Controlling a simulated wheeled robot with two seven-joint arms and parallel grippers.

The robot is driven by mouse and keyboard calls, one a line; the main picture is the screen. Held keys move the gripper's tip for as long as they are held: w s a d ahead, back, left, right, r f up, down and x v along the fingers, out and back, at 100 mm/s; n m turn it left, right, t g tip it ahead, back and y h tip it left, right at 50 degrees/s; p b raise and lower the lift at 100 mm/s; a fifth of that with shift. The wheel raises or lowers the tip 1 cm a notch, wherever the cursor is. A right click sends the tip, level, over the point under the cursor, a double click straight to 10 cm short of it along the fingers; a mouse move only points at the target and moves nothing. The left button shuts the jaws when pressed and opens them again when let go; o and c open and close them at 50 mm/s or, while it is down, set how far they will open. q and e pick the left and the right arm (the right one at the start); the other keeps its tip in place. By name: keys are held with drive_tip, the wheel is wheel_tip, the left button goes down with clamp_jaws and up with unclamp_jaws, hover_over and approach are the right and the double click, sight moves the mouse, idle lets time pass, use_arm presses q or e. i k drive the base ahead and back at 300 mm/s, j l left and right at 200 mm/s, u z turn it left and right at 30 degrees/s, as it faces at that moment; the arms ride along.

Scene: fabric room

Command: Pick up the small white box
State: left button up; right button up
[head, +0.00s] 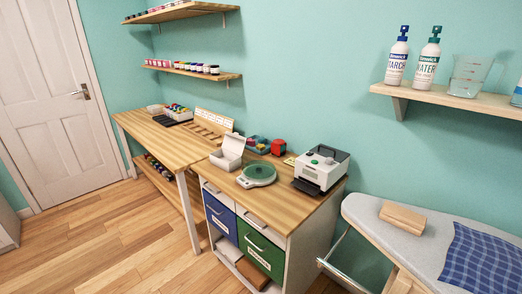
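A small white box (228,154) with its lid raised stands on the wooden top of the drawer cabinet, near its left edge. Its contents cannot be made out. A green round device (257,174) sits just to its right. Neither of my grippers shows in the head view.
A white and black machine (322,169) stands at the right of the cabinet top (262,205). A red object (278,147) and a blue tray are behind the box. A long wooden table (160,138) adjoins on the left; an ironing board (400,235) stands right. The floor in front is clear.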

sight(224, 159)
drive_tip(key=i+j+z, duration=0.2)
drive_tip(key=z, duration=0.2)
drive_tip(key=i+j+z, duration=0.2)
drive_tip(key=j+z, duration=0.2)
drive_tip(key=i+j+z, duration=0.1)
drive_tip(key=j+z, duration=0.3)
